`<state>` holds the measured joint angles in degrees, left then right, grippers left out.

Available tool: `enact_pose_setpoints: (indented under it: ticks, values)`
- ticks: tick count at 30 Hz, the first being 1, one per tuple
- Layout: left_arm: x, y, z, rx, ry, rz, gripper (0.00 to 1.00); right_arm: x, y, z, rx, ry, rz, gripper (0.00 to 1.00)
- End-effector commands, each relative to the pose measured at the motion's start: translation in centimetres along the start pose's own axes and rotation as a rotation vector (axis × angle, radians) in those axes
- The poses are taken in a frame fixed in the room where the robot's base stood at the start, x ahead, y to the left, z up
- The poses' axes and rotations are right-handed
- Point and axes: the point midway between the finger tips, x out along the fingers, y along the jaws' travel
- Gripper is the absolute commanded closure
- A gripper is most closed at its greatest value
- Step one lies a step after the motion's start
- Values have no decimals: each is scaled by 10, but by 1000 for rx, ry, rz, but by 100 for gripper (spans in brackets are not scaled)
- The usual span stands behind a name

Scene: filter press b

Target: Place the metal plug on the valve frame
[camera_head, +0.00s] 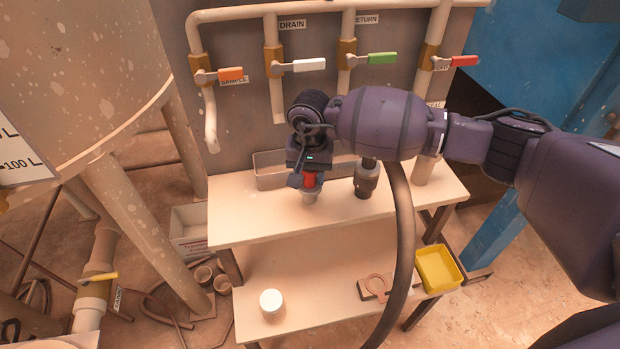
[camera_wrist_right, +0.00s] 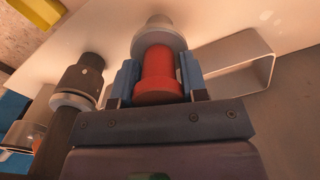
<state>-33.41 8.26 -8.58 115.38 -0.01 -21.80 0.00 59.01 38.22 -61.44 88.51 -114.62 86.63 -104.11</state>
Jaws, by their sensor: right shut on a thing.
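My right gripper (camera_head: 309,180) is shut on a red cylinder with a grey metal end (camera_head: 309,197), which looks like the metal plug. In the wrist view the red body (camera_wrist_right: 159,80) sits between the blue fingers, and a wide grey metal disc (camera_wrist_right: 159,36) lies beyond it. The piece is low over the upper bench; I cannot tell whether it touches the bench. The valve panel (camera_head: 240,110) behind carries pipes with orange, white, green and red levers. I cannot tell which part is the valve frame. My left gripper is not in view.
A black fitting (camera_head: 366,179) stands right of the gripper; it also shows in the wrist view (camera_wrist_right: 82,80). A white jar (camera_head: 271,301) and a yellow bin (camera_head: 438,268) are lower down. A dark hose (camera_head: 404,230) hangs in front.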

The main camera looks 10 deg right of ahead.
Motion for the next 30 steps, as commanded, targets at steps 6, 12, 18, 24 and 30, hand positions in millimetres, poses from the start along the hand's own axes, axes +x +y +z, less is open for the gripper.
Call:
enact_pose_setpoints:
  ticks: [6, 12, 18, 24, 30]
  values:
    - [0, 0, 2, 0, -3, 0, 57, 17, 0, 0, -1, 1, -1, 90]
    - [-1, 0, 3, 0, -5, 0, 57, 17, 0, 0, -1, 1, 0, 90]
    - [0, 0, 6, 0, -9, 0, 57, 21, 0, 0, 0, 0, 1, 54]
    - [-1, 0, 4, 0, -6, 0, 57, 21, 0, 0, 0, 0, 0, 34]
    - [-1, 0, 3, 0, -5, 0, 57, 20, 0, 0, 0, 1, 0, 34]
